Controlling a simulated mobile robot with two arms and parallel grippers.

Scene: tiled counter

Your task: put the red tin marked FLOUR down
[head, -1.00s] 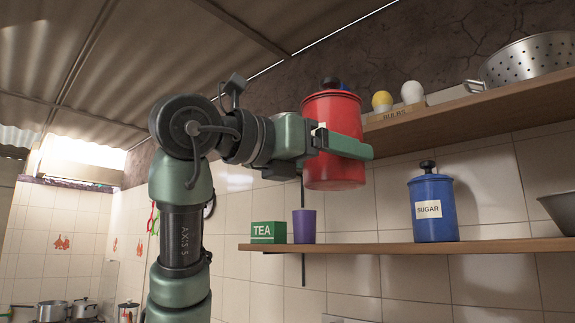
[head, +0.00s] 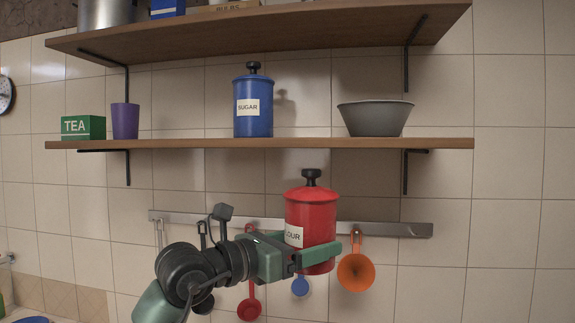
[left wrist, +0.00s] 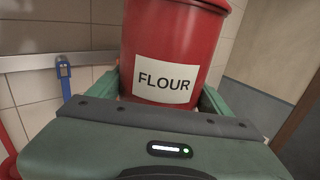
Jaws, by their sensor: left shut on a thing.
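The red tin marked FLOUR (head: 312,215), with a black knob on its lid, is upright in mid-air below the lower shelf. My left gripper (head: 325,253) is shut on it, with its fingers around the tin's lower part. In the left wrist view the tin (left wrist: 170,40) stands between the green fingers, its FLOUR label facing the camera. The tin's base is hidden there. My right gripper is in no frame.
The lower shelf (head: 210,144) holds a green TEA box (head: 83,127), a purple cup (head: 125,121), the blue SUGAR tin (head: 253,105) and a grey bowl (head: 375,118). Gaps show between them. A rail (head: 400,229) with hanging utensils, including an orange one (head: 356,272), is behind the tin.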

